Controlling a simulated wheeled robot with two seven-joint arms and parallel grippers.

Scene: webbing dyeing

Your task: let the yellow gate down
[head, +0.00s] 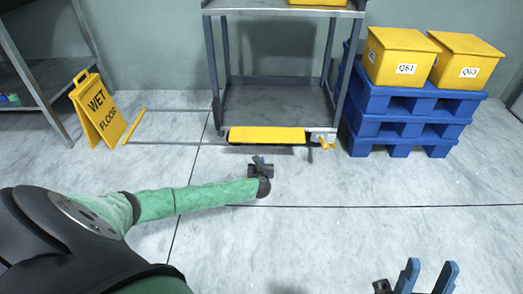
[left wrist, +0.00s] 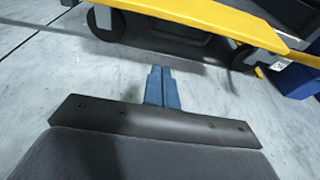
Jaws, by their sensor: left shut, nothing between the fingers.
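The yellow gate (head: 267,135) is a flat yellow panel along the front edge of the grey cart's (head: 275,105) bottom shelf. In the left wrist view the yellow panel (left wrist: 200,22) crosses the top, above dark wheels. I cannot tell whether it is hinged up or down. My left gripper (head: 258,160) is low over the floor, just in front of the gate and apart from it. Its blue fingers (left wrist: 160,75) are together with nothing between them. My right gripper (head: 430,277) is at the bottom right, its blue fingers apart and empty.
A small yellow lever (head: 323,143) is at the cart's front right corner. Blue pallets (head: 400,125) with yellow bins (head: 400,55) stand to the right. A yellow wet-floor sign (head: 98,108) and a yellow bar (head: 135,126) are to the left. The near floor is clear.

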